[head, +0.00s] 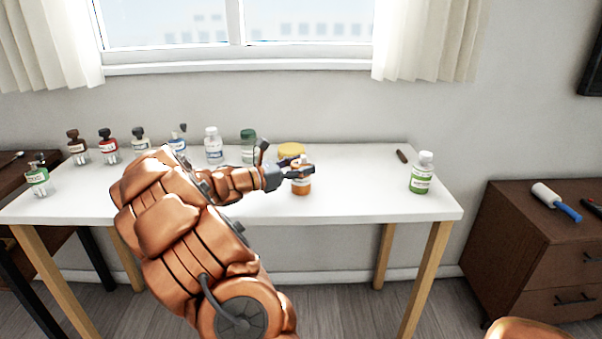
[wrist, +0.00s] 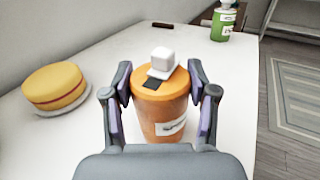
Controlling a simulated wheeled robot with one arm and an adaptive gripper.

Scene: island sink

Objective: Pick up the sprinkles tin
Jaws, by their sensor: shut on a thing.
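The sprinkles tin looks to be the orange cylinder (head: 301,187) with a pale label, near the middle of the white table; the label is too small to read. In the wrist view the tin (wrist: 162,112) stands upright, with a white cube-shaped piece and a small dark patch on its lid. My gripper (head: 298,170) has a finger on each side of it and is shut on it. The gripper also shows in the wrist view (wrist: 162,100). The tin's base is hidden there, and I cannot tell whether it touches the table.
A yellow round cake-like thing (wrist: 54,85) lies to the left in the wrist view. A green-labelled bottle (head: 421,173) stands near the table's right end, with a small dark bar (head: 402,156) behind. Several bottles line the left. Bare white tabletop (head: 365,185) lies right of the tin.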

